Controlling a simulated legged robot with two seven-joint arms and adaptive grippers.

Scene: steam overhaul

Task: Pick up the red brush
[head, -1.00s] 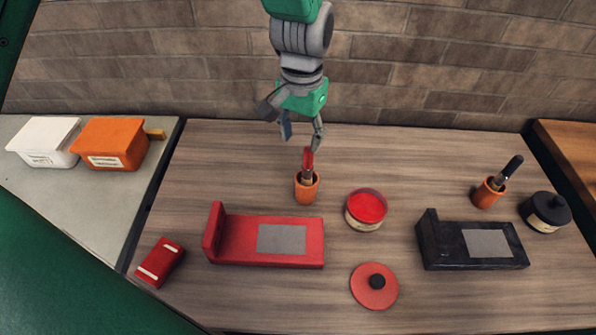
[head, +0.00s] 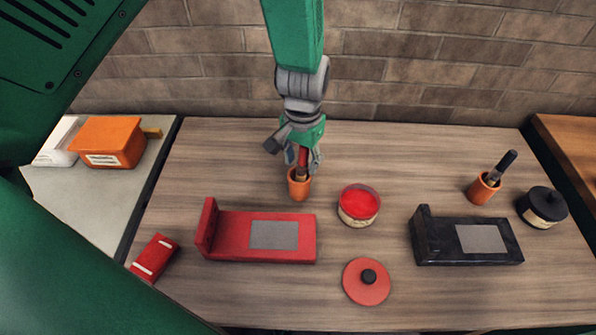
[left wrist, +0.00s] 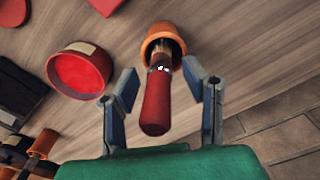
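The red brush (head: 302,157) stands in a small orange cup (head: 299,188) at the back middle of the table, its red handle upward. My left gripper (head: 302,160) has come down over it. In the left wrist view the red brush (left wrist: 156,105) lies between the two fingers of the left gripper (left wrist: 165,100), with a gap on each side. The fingers are open and apart from the handle. The bristle end is inside the orange cup (left wrist: 160,36). My right gripper is not in either view.
An open red jar (head: 359,205) stands right of the cup, its red lid (head: 366,282) nearer the front. A red stand (head: 262,236) and a black stand (head: 466,240) lie in front. A dark-handled brush (head: 497,172) and black jar (head: 543,206) stand right.

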